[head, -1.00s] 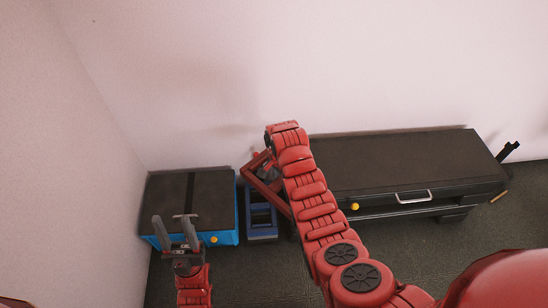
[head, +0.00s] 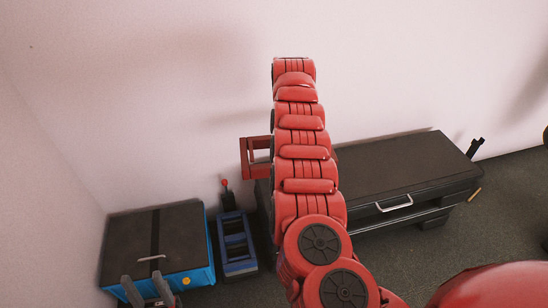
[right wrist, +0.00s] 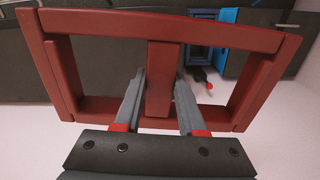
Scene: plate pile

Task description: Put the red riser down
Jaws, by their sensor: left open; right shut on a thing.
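The red riser (head: 246,158), an open rectangular frame with a middle bar, shows in the head view left of my right arm, partly hidden by it. It appears raised in front of the wall, at the dark bench's left end. In the right wrist view the riser (right wrist: 160,28) fills much of the picture, and my right gripper (right wrist: 160,85) is shut on its middle bar. In the head view the right gripper is hidden behind the arm. My left gripper (head: 147,289) is open and empty at the lower left, in front of the blue box's front edge.
A blue box with a dark top (head: 125,240) stands at the left. A blue frame (head: 237,262) stands beside it, with a black red-tipped thing (head: 227,200) behind. A dark bench (head: 400,170) with a drawer handle stands right.

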